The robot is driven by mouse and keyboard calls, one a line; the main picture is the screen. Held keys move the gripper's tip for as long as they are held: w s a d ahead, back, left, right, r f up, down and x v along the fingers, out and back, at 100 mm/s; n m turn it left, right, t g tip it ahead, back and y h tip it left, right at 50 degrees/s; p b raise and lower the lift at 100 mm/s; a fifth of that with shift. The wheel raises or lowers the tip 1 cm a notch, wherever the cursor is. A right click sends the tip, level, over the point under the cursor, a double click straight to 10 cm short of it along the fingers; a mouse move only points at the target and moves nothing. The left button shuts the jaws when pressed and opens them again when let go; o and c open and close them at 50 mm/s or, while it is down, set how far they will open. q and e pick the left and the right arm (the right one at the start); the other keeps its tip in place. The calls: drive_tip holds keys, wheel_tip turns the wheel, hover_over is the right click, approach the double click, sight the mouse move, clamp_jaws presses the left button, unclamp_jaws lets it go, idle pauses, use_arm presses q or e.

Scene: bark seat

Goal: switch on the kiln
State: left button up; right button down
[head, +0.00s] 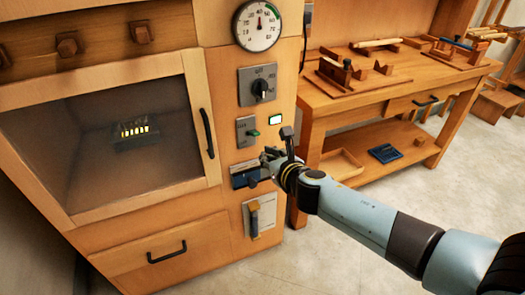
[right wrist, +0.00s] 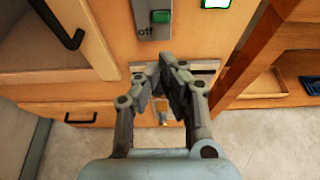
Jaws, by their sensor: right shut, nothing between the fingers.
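The kiln is a wooden cabinet (head: 220,100) with a glazed door on its left. On its right-hand panel a grey switch plate (head: 246,128) carries a green switch (head: 254,133). My right gripper (head: 266,159) is shut and empty, just below the switch plate and apart from the switch. My left gripper is out of view.
A round gauge (head: 257,26) and a dial (head: 260,88) are above the switch. Yellow bars glow (head: 135,130) behind the door glass. A lower plate (head: 255,215) holds a yellowish handle. A wooden workbench (head: 395,90) with tools stands at right; the floor in front is clear.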

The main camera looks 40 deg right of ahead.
drive_tip(key=s+r, duration=0.1)
drive_tip(key=s+a+r+p, duration=0.1)
drive_tip(key=r, duration=0.1)
drive_tip(key=shift+s+p, duration=0.3)
drive_tip(key=shift+f, duration=0.1)
drive_tip(key=s+a+f+m+g+y+b, duration=0.1)
drive_tip(key=s+f+m+g+b, duration=0.8)
drive_tip(key=s+f, duration=1.75)
drive_tip(key=s+a+f+m+g+p, duration=0.1)
drive_tip(key=s+f+m, duration=0.4)
drive_tip(key=s+m, duration=0.4)
drive_tip(key=s+a+f+m+g+y+p, duration=0.1)
drive_tip(key=s+f+m, duration=0.4)
drive_tip(key=s+m, duration=0.5)
drive_tip(key=a+m+g+p, duration=0.1)
drive_tip(key=m, duration=0.3)
drive_tip(key=shift+f+m+g+y, duration=0.2)
drive_tip(key=shift+m+g+y, duration=0.1)
drive_tip(key=shift+m, duration=0.1)
